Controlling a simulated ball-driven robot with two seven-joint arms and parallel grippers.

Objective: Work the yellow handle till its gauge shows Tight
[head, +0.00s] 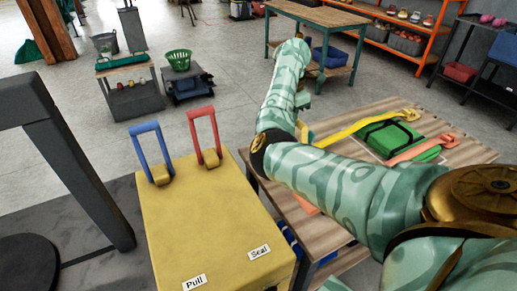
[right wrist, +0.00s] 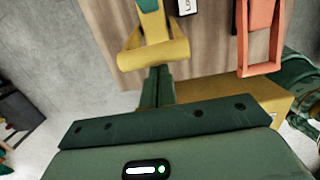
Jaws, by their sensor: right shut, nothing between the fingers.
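The yellow handle (head: 345,132) is a long yellow strap-like arm on the wooden table, partly hidden behind my right arm in the head view. In the right wrist view its wide yellow crossbar (right wrist: 152,54) lies just beyond my right fingertips. My right gripper (right wrist: 159,71) is shut and empty, its tips at the near edge of the crossbar; I cannot tell if they touch. A white label or gauge (right wrist: 187,6) is cut off at the top edge, so its reading cannot be made out. My left gripper is not in view.
A salmon handle (head: 420,150) lies beside a green case (head: 385,141) on the wooden table (head: 460,122). A yellow cabinet (head: 210,225) carries a blue handle (head: 148,137), a red handle (head: 205,118) and "Pull" and "Seal" labels. A dark grey frame (head: 75,150) stands at left.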

